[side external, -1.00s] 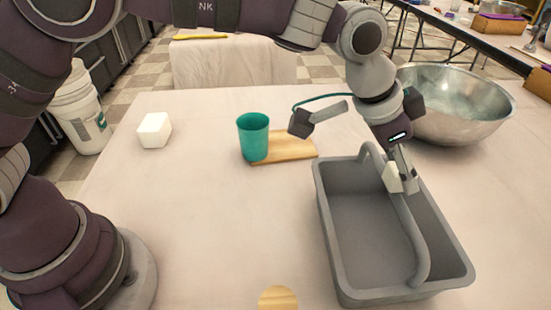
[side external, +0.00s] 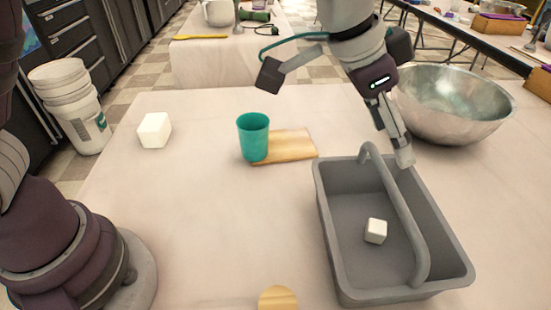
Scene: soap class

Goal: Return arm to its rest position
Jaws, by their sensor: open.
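My gripper (side external: 402,157) hangs over the back right part of the grey caddy, just above its rim and close to the handle. It is open, and I see nothing held between the fingers. My arm comes down to it from the top of the picture. The grey caddy (side external: 340,262) stands on the table at the right. A small white block (side external: 376,230) lies on the caddy floor, left of the arched handle.
A larger white block (side external: 154,130) stands at the table's left. A teal cup (side external: 253,138) stands by a wooden board (side external: 290,146). A metal bowl (side external: 453,105) is right of my gripper. A round wooden piece (side external: 278,298) lies at the front. The left middle of the table is clear.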

